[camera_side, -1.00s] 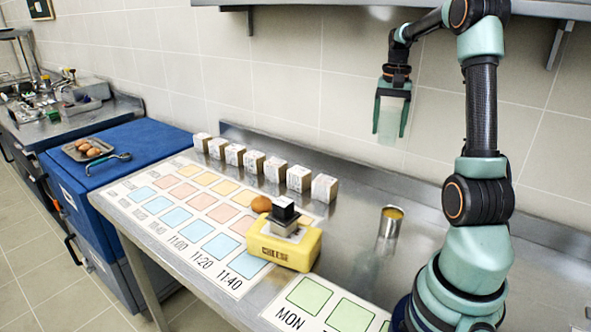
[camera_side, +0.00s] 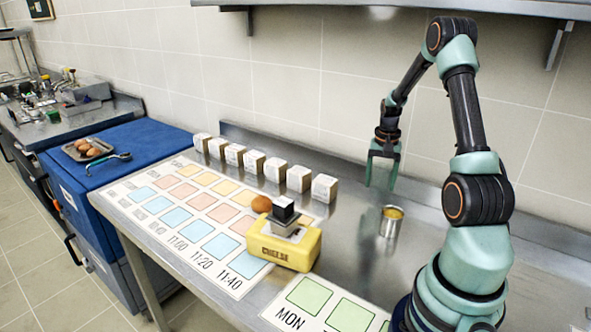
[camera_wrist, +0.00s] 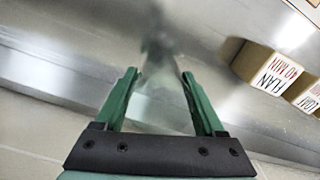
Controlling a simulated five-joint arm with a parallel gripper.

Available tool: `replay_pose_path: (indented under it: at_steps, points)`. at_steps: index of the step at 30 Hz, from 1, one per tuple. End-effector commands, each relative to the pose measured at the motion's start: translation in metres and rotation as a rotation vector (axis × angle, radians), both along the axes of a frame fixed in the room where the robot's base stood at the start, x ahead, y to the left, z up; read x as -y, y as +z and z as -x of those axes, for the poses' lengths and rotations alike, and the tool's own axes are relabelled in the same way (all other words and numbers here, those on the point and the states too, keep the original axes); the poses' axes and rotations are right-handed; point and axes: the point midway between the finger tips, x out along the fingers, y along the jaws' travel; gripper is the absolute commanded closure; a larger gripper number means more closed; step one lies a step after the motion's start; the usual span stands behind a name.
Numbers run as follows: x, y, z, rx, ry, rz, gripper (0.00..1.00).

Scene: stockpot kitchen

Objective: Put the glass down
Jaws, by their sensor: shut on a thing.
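My gripper (camera_side: 380,180) is above the back of the steel counter (camera_side: 350,262), pointing down. Its green fingers are shut on a clear glass (camera_wrist: 160,100), which is faint and blurred between them in the wrist view. In the side view the glass is hard to make out against the steel. I cannot tell whether its base touches the counter.
An open metal can (camera_side: 390,223) stands just in front of the gripper. Several white-and-brown blocks (camera_side: 299,178) line the back to the left. A yellow cheese block (camera_side: 285,245) and a brown egg (camera_side: 261,204) are nearer the front left. Bare steel lies around the gripper.

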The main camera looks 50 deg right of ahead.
Motion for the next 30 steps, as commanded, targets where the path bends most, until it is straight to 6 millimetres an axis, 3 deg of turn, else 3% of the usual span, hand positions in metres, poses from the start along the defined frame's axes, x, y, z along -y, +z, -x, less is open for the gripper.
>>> replay_pose_path:
  at_steps: [6, 18, 19, 21, 30]
  points:
    - [0.0, -0.026, 0.0, -0.002, 0.0, -0.002, 0.94]
    - [0.0, -0.031, 0.0, 0.0, 0.0, 0.0, 0.94]
    - [0.0, -0.031, 0.0, 0.0, 0.0, 0.0, 0.21]
    - [0.0, -0.03, 0.0, 0.0, 0.0, 0.0, 0.0]
    - [0.0, -0.026, 0.0, 0.0, 0.0, 0.0, 0.0]
